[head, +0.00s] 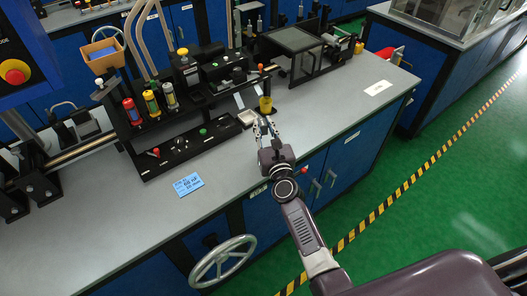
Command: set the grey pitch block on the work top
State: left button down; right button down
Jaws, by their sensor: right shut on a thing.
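My right gripper (265,124) reaches over the grey work top (345,97) from the front, its fingers pointing away from me. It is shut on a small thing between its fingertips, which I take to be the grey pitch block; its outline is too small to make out. A yellow and black piece (265,104) stands just beyond the fingertips; whether they touch it I cannot tell. A small pale-rimmed square tray (247,118) lies just left of the fingers. My left gripper is not in view.
A black machine with a control panel (182,143) and coloured cylinders stands to the left. A black frame with a flat plate (293,40) is at the back. A blue label (188,185) and a white card (378,88) lie on the top. Bare surface is free at right and front left.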

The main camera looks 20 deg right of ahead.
jog(key=shift+f+b, duration=2.8)
jog(key=shift+f, duration=0.85)
jog(key=shift+f, duration=0.15)
jog(key=c, duration=1.7)
grip_release()
jog(key=shift+c, duration=0.2)
jog(key=shift+s, duration=0.15)
jog(key=s+b, duration=0.1)
jog(key=s, duration=1)
jog(key=shift+s+a, duration=0.3)
jog(key=shift+s, duration=0.05)
